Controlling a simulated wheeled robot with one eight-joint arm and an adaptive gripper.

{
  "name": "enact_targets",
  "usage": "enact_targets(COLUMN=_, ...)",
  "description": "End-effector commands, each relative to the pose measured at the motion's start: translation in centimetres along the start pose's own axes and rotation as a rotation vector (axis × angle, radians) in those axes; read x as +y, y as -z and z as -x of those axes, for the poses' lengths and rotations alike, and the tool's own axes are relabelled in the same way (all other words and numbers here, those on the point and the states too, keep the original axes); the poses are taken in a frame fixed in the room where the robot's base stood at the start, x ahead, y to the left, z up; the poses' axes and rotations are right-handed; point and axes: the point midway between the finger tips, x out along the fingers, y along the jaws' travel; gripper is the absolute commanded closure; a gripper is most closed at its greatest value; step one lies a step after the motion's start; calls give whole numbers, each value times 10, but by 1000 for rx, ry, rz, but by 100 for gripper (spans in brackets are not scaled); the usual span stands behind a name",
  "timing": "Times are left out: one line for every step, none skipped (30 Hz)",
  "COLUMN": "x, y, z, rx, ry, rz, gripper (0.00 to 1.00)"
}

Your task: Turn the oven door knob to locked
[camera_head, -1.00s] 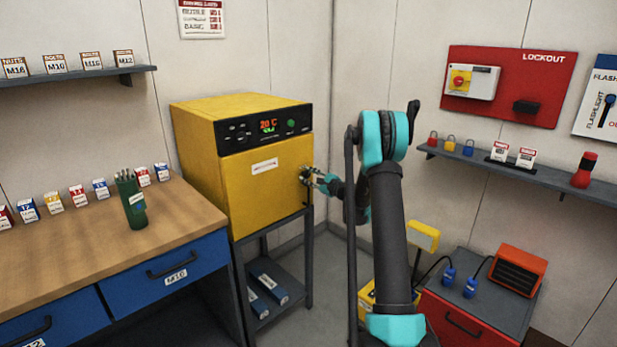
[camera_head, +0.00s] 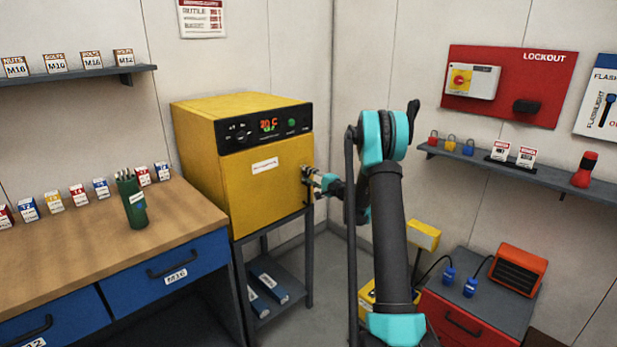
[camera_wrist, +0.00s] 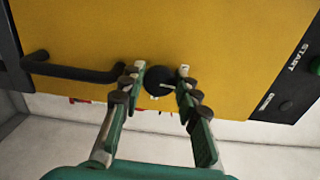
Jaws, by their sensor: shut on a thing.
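The yellow oven (camera_head: 262,180) stands on a dark metal stand, its door shut and a black control panel with a red and green display across the top. The round black door knob (camera_wrist: 158,80) with a pale pointer mark shows in the wrist view against the yellow door. My gripper (camera_wrist: 160,84) is shut on the knob, one finger on each side. In the head view my gripper (camera_head: 313,178) is small at the door's right edge, and the knob is mostly hidden there. A black door handle (camera_wrist: 72,68) lies left of the knob in the wrist view.
A wooden-topped workbench (camera_head: 90,245) with blue drawers, small boxes and a green rod holder (camera_head: 132,203) stands left of the oven. A red cabinet (camera_head: 465,315) with an orange heater (camera_head: 516,270) and a grey shelf (camera_head: 540,178) are at the right.

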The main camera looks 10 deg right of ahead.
Motion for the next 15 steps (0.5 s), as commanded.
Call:
enact_targets(x=0, y=0, z=0, rx=-1, ry=-1, rz=14, gripper=97)
enact_targets(x=0, y=0, z=0, rx=-1, ry=-1, rz=21, gripper=97)
enact_targets(x=0, y=0, z=0, rx=-1, ry=-1, rz=28, gripper=97)
enact_targets(x=0, y=0, z=0, rx=-1, ry=-1, rz=33, gripper=97)
enact_targets(x=1, y=0, z=0, rx=-1, ry=-1, rz=37, gripper=97)
enact_targets(x=1, y=0, z=0, rx=-1, ry=-1, rz=42, gripper=97)
enact_targets(x=1, y=0, z=0, rx=-1, ry=-1, rz=44, gripper=97)
enact_targets(x=1, y=0, z=0, rx=-1, ry=-1, rz=46, gripper=97)
enact_targets(x=1, y=0, z=0, rx=-1, ry=-1, rz=47, gripper=97)
enact_targets(x=1, y=-1, z=0, rx=-1, ry=-1, rz=48, gripper=97)
enact_targets(x=1, y=-1, z=0, rx=-1, ry=-1, rz=48, gripper=97)
enact_targets(x=1, y=-1, z=0, rx=-1, ry=-1, rz=49, gripper=97)
enact_targets(x=1, y=-1, z=0, rx=-1, ry=-1, rz=49, gripper=97)
enact_targets(x=1, y=-1, z=0, rx=-1, ry=-1, rz=48, gripper=97)
enact_targets(x=1, y=-1, z=0, rx=-1, ry=-1, rz=48, gripper=97)
